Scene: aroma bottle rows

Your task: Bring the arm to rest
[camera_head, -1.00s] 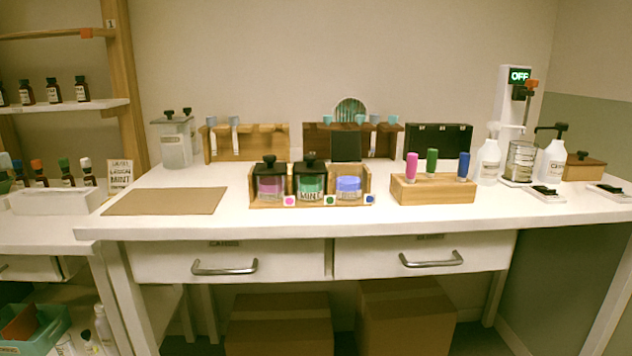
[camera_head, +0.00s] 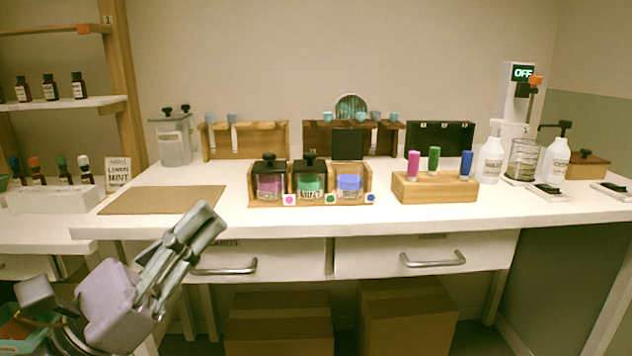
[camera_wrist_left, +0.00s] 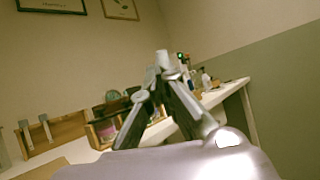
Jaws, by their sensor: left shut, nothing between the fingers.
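My left gripper (camera_head: 196,226) is in the lower left of the head view, in front of the table's front edge and the left drawer. Its fingers point up and to the right. They are closed with nothing between them, and the gripper touches nothing that I can see. In the left wrist view the fingers (camera_wrist_left: 163,62) come together at their tips, with the table and wall behind. My right gripper is not in view.
The white table (camera_head: 420,222) holds a wooden holder (camera_head: 254,200) with three jars, a wooden block (camera_head: 434,190) with colored vials, and a brown mat (camera_head: 160,201). Two drawers sit below its edge. A wooden shelf (camera_head: 120,70) with bottles stands at the left.

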